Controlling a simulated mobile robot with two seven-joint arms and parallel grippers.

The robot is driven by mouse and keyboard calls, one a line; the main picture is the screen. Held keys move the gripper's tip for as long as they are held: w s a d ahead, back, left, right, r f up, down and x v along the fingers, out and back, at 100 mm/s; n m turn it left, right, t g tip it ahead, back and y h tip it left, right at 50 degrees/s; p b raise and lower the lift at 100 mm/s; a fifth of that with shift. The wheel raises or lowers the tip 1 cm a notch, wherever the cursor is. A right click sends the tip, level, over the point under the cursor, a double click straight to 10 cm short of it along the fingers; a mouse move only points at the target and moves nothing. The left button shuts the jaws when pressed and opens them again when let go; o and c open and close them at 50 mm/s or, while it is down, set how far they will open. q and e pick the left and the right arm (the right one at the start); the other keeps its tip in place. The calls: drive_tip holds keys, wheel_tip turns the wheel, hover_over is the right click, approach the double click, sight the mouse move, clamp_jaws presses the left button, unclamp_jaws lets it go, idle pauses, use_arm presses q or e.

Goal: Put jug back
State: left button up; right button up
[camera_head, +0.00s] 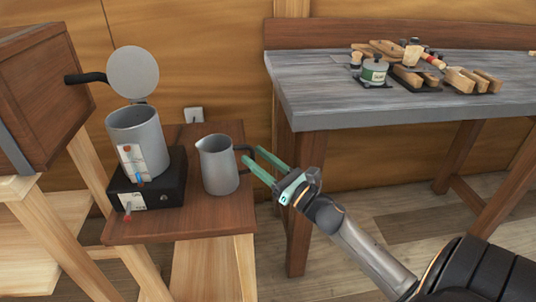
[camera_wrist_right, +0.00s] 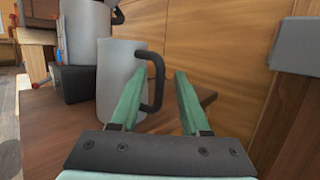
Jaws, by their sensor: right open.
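The jug (camera_head: 218,166) is grey metal with a dark handle and stands upright on the small brown wooden stand (camera_head: 190,222). My right gripper (camera_head: 257,160) is open, its green fingers pointing at the handle from the right. In the right wrist view, the jug (camera_wrist_right: 118,75) is ahead, and its black handle (camera_wrist_right: 157,80) shows between the two open fingers (camera_wrist_right: 155,95). I cannot tell whether the fingers touch the handle. My left gripper is not in view.
A grey pot (camera_head: 135,128) with its round lid (camera_head: 133,72) raised stands on a black box (camera_head: 150,190) left of the jug. A grey-topped workbench (camera_head: 330,100) at the right holds a green-labelled tin (camera_head: 374,70) and several wooden-handled tools. Floor shows between stand and bench.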

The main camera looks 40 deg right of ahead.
drive_tip(key=v, duration=1.2)
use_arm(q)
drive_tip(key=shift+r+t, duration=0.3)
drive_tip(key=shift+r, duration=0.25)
use_arm(e)
drive_tip(key=a+r+m+g+y, duration=0.1)
drive_tip(key=a+m+y, duration=0.1)
drive_tip(key=a+m, duration=2)
drive_tip(key=m, duration=1)
drive_tip(key=shift+a+g, duration=0.35)
drive_tip(key=shift+g, duration=0.05)
drive_tip(key=shift+s+r, duration=0.1)
drive_tip(key=shift+c, duration=0.4)
